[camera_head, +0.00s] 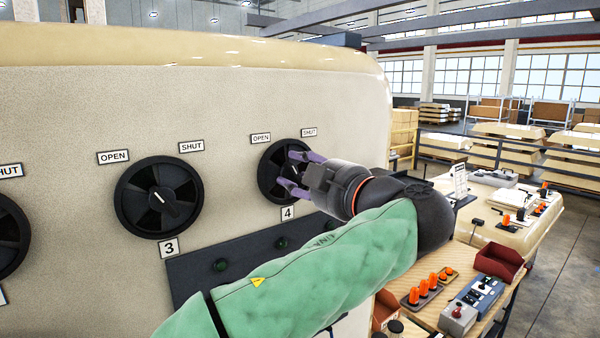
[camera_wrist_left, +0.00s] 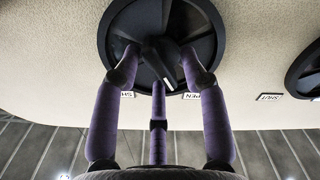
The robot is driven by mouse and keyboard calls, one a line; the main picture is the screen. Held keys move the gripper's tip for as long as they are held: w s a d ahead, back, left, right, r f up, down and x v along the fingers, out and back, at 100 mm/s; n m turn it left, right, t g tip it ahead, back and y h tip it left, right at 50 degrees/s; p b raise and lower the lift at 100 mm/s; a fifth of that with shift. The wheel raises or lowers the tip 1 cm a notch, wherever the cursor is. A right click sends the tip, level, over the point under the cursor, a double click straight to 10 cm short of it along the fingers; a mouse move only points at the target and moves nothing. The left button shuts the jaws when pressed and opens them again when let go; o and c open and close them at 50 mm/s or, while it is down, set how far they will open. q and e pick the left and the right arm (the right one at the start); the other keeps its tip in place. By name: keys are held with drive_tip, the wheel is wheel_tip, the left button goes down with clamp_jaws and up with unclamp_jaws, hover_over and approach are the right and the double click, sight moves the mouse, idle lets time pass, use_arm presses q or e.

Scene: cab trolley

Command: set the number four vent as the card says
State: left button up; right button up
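The number four vent (camera_head: 266,181) is a round black dial on the cream cab wall, with an OPEN label (camera_head: 261,138) at its upper left, a SHUT label (camera_head: 309,132) at its upper right and a 4 plate (camera_head: 287,213) below. My left gripper (camera_head: 292,171) is in front of it with purple fingers spread. In the left wrist view, the fingers (camera_wrist_left: 160,72) stand apart around the vent's central knob (camera_wrist_left: 177,68); I cannot tell whether any touches it. The knob's white mark points between the two labels, seen upside down there. My right gripper is not in view.
The number three vent (camera_head: 134,205) is to the left, its mark toward OPEN. A dark panel (camera_head: 200,276) with green buttons is below. A white card (camera_head: 460,180), too small to read, stands at right behind a wooden bench (camera_head: 484,318) with orange-handled parts and a red bin (camera_head: 500,264).

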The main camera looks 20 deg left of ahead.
use_arm(q)
clamp_jaws()
drive_tip(key=shift+m, duration=0.3)
drive_tip(key=shift+w+d+f+m, duration=0.1)
drive_tip(key=shift+m, duration=2.7)
drive_tip(key=shift+w+d+f+m, duration=0.1)
drive_tip(key=shift+m, duration=2.7)
drive_tip(key=shift+o, duration=0.9)
unclamp_jaws()
drive_tip(key=shift+w, duration=0.1)
